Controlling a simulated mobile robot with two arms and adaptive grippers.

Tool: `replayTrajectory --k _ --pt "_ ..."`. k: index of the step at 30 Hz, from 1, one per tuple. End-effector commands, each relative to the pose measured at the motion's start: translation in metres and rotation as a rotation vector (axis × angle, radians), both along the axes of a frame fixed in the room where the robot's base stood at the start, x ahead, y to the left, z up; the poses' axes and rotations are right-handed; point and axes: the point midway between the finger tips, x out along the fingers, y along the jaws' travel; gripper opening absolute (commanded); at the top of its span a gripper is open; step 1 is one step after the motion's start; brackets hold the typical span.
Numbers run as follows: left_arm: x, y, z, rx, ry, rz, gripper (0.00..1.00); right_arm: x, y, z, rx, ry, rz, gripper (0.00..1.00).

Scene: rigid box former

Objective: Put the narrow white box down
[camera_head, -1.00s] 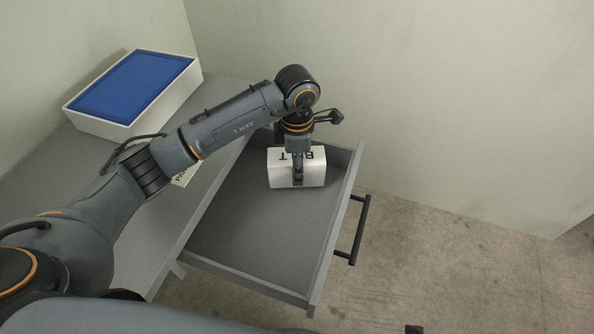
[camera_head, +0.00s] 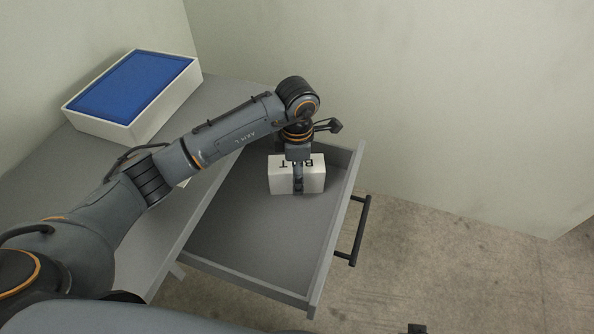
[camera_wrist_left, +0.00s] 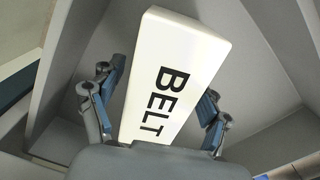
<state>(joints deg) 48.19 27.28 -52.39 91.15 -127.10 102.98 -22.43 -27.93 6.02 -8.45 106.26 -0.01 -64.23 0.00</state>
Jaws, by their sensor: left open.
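The narrow white box (camera_head: 283,178), with the black word "BELT" on it, is inside the open grey drawer (camera_head: 240,235), near its far end. In the left wrist view the box (camera_wrist_left: 185,60) lies between the fingers, with a gap visible on each side. My left gripper (camera_head: 298,185) is over the box and open; its fingers also show in the left wrist view (camera_wrist_left: 158,105). The arm hides part of the box in the head view. The box appears to rest on the drawer floor. My right gripper is not in view.
A white box with a blue inside (camera_head: 130,90) stands on the grey table (camera_head: 60,180) at the back left. The drawer's black handle (camera_head: 358,230) sticks out on the right. The near part of the drawer is empty.

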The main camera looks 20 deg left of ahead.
Motion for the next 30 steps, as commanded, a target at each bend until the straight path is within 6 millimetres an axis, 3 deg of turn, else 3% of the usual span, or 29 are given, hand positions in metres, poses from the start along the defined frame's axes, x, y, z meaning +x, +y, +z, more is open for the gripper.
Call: replayTrajectory --k 5,15,21,30 --pt "0.0 0.0 0.004 0.0 0.0 0.0 0.77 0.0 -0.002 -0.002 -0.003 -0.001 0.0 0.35" --pt "0.001 0.0 0.077 0.001 -0.005 -0.001 0.77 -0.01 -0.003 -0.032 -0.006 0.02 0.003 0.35" --pt "0.001 0.0 0.109 0.001 -0.002 0.0 0.77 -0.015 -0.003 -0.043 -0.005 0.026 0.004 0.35" --pt "0.0 0.0 0.123 0.001 0.0 0.001 0.77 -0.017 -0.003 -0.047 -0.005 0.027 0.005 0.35"
